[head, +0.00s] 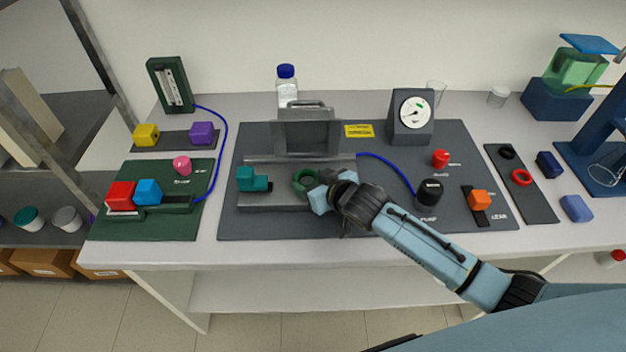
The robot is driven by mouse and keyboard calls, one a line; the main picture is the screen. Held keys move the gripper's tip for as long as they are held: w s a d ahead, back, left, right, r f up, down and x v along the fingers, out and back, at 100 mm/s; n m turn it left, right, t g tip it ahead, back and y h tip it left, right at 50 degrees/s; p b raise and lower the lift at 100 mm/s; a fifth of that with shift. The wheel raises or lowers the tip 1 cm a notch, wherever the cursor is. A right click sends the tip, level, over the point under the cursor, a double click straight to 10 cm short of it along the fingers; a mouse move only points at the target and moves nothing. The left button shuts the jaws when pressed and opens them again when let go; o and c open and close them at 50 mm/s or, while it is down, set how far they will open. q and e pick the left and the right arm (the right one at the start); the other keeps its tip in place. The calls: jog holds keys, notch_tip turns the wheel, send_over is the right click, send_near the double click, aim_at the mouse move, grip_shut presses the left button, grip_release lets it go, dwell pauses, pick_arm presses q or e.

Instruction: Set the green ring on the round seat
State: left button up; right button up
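The green ring (304,180) is at the middle of the rig on the grey mat, right of a teal block (253,180). My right gripper (318,189) is at the ring's right side, reaching in from the lower right. Its fingers overlap the ring's edge in the picture. I cannot tell whether they are shut on it. I cannot make out the round seat; the ring and gripper may cover it. I also cannot tell whether the ring rests on something or is held just above it. My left gripper is not in view.
A grey raised lid (307,135) stands behind the ring. A dial gauge (412,115) stands at the back right. A black knob (429,192) and an orange block (479,200) lie near my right arm. A green panel (145,230) with coloured blocks is at the left.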

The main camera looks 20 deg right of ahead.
jog(key=o, duration=0.4)
jog(key=v, duration=1.3)
jog(key=shift+p, duration=0.4)
jog(key=shift+s+r, duration=0.1)
jog(key=shift+s, duration=0.05)
